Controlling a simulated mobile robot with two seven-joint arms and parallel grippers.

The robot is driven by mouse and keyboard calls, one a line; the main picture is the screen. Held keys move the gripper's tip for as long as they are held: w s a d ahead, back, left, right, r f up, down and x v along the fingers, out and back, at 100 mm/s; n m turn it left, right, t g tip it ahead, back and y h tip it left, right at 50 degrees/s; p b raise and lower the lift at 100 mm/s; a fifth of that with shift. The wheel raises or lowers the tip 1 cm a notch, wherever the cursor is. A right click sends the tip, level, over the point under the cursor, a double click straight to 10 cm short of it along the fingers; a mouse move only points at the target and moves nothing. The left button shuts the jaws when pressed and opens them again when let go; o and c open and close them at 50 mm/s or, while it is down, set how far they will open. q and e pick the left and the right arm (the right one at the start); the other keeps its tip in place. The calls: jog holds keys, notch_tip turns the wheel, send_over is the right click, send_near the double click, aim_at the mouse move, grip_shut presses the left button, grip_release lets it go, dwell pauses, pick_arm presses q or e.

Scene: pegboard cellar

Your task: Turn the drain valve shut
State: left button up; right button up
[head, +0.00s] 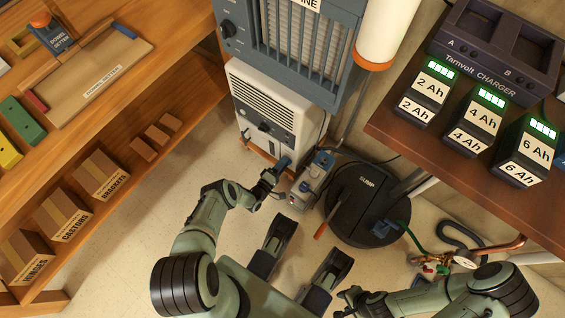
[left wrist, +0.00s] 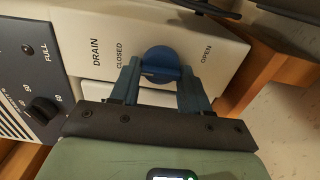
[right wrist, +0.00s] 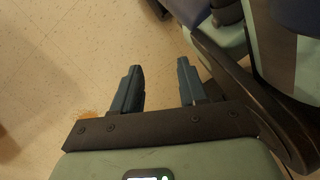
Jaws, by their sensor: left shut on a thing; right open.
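The drain valve is a round blue knob (left wrist: 158,62) on the white face of a floor-standing unit (head: 268,95). In the left wrist view, the label DRAIN is to its left, with CLOSED beside the knob on the left and OPEN on the right. My left gripper (head: 274,174) is shut on the knob, one finger on each side. The fingers partly cover the knob, and I cannot tell exactly which label it points at. My right gripper (right wrist: 160,78) is open and empty above the pale floor.
A grey pump-like device (head: 312,180) and a black SUMP lid (head: 365,205) lie close right of the unit. A gauge with hoses (head: 462,259) is near my right arm. A shelf with boxes (head: 62,215) stands left; a battery bench (head: 395,140) is right.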

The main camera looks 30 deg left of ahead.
dwell(0.4)
pick_arm(q)
jog(key=o, duration=0.8)
jog(key=shift+c, duration=0.2)
jog(key=s+a+p, duration=0.1)
jog(key=s+p, duration=0.2)
jog(key=s, duration=1)
jog(key=shift+s, duration=0.2)
pick_arm(e)
jog(key=w+r+t, duration=0.2)
jog(key=w+r, duration=0.1)
jog(key=w, duration=0.3)
jog(key=shift+a+r, duration=0.25)
jog(key=shift+a, duration=0.15)
jog(key=shift+w, duration=0.1)
